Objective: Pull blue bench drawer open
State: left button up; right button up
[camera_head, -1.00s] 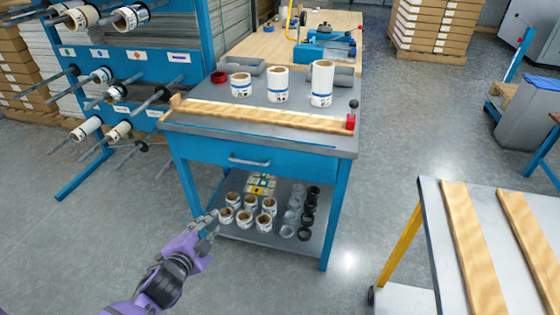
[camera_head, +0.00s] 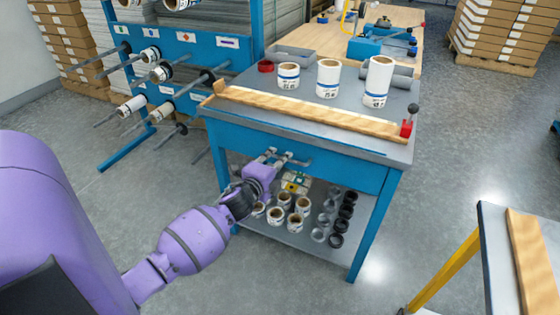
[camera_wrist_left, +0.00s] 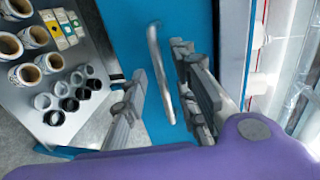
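The blue bench drawer (camera_head: 345,172) is under the grey bench top and looks shut, its front flush with the bench frame. Its metal bar handle (camera_head: 298,160) is partly hidden by my left gripper (camera_head: 274,156). In the left wrist view, the handle (camera_wrist_left: 157,70) stands out from the blue drawer front (camera_wrist_left: 190,18). There my left gripper (camera_wrist_left: 160,68) is open, with one finger on each side of the handle and gaps visible. My right gripper is not in view.
A wooden strip (camera_head: 305,112) and white rolls (camera_head: 328,78) are on the bench top. The lower shelf (camera_head: 290,238) holds several rolls and dark rings. A roll rack (camera_head: 185,60) stands at left, another table (camera_head: 500,235) at right. Floor between is clear.

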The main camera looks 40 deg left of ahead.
pick_arm(q)
jog(key=shift+w+a+f, duration=0.1)
jog(key=shift+w+a, duration=0.05)
jog(key=shift+w, duration=0.45)
grip_shut()
